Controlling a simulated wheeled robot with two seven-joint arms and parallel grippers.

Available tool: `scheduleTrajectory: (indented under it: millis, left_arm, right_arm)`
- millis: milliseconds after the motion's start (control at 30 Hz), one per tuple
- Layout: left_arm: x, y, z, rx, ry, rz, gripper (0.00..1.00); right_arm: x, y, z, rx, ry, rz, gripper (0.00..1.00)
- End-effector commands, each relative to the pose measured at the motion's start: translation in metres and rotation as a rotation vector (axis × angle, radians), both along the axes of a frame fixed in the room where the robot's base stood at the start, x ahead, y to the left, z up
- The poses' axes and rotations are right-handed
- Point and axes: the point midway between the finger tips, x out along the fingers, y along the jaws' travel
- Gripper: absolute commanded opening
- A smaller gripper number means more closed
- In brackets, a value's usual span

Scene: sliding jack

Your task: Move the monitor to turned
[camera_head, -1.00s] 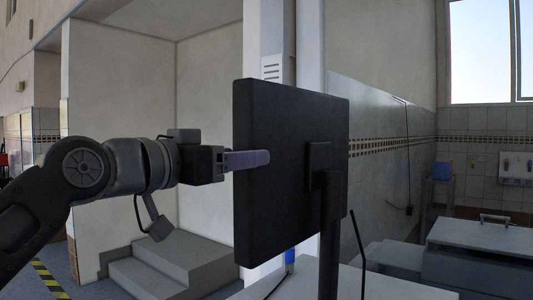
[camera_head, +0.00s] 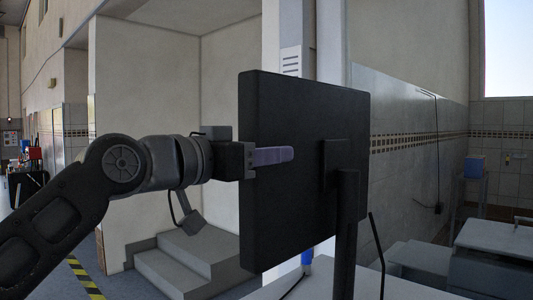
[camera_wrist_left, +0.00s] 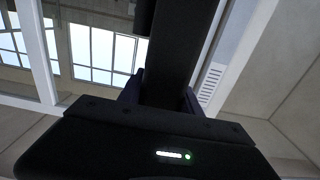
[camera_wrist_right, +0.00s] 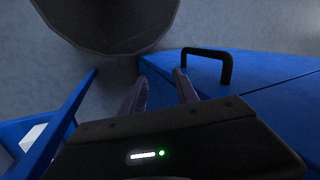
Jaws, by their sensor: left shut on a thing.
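The black monitor (camera_head: 295,200) stands on a dark stand (camera_head: 347,235) and shows its back in the head view, turned at an angle. My left gripper (camera_head: 278,155) comes in from the left and is shut on the monitor's left edge, with one purple finger along its back. In the left wrist view the monitor's dark edge (camera_wrist_left: 178,50) runs between the two fingers. The monitor's front side is hidden. My right gripper (camera_wrist_right: 160,90) shows only in the right wrist view, with its fingers apart and nothing between them.
Grey steps (camera_head: 185,262) stand beyond my left arm. A white surface (camera_head: 395,288) lies under the monitor, with grey boxes (camera_head: 490,245) to the right. A blue box with a black handle (camera_wrist_right: 215,75) and a dark round object (camera_wrist_right: 105,20) are near my right gripper.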

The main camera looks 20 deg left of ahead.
Motion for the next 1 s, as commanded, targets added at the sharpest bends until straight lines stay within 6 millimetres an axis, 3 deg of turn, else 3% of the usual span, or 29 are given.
scheduleTrajectory:
  millis: [433,1000]
  left_arm:
    - [-0.0002,0.0001,0.0002,0.0,0.0,0.0,0.0]
    - [0.0012,-0.002,0.0001,0.0,0.0,0.001,0.0]
  right_arm:
    - [0.0002,-0.0001,0.0001,0.0,0.0,0.0,0.36]
    - [0.0002,-0.0001,0.0001,0.0,0.0,0.0,0.36]
